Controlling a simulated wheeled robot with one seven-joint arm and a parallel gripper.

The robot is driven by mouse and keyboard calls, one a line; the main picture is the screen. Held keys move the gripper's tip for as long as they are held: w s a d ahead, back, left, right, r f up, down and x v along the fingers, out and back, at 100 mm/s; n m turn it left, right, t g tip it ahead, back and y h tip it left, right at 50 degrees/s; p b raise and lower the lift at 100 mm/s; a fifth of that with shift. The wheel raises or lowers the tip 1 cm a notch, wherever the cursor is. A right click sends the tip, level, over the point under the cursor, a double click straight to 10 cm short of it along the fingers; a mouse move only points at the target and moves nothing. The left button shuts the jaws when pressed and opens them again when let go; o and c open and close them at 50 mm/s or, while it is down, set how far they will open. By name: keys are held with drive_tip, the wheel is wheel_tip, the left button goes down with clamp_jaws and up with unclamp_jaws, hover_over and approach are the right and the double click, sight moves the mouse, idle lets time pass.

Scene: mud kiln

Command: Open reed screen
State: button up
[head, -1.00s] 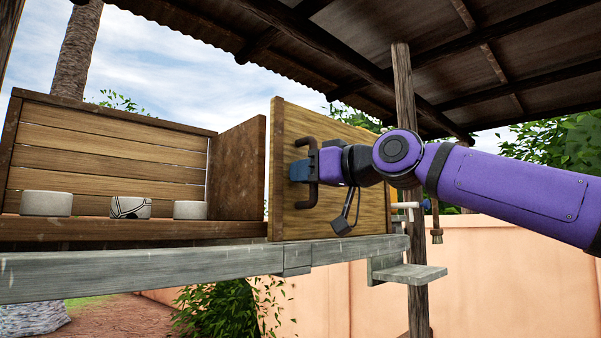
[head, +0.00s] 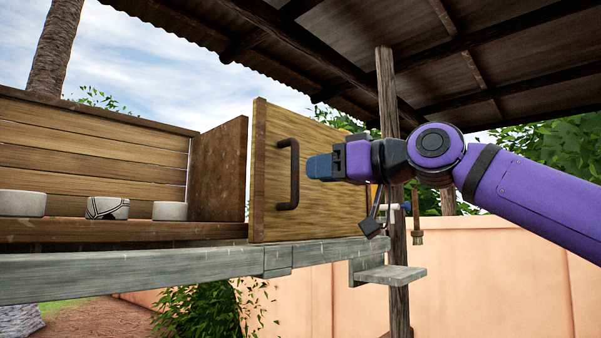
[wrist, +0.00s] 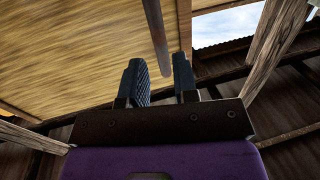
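The reed screen (head: 315,200) is a yellowish woven panel in a wooden frame. The handle (wrist: 155,38) is beyond the fingertips there, and the reed panel (wrist: 80,50) fills the upper left.
Inside the cabinet stand three pale bowls, a plain one (head: 22,204), a dark-lined one (head: 107,208) and another plain one (head: 170,211). A grey ledge (head: 180,262) runs below. A wooden post (head: 388,90) and small shelf (head: 390,275) are behind my arm.

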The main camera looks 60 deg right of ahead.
drive_tip(key=shift+s+a, duration=0.1)
drive_tip(key=shift+s, duration=1.4)
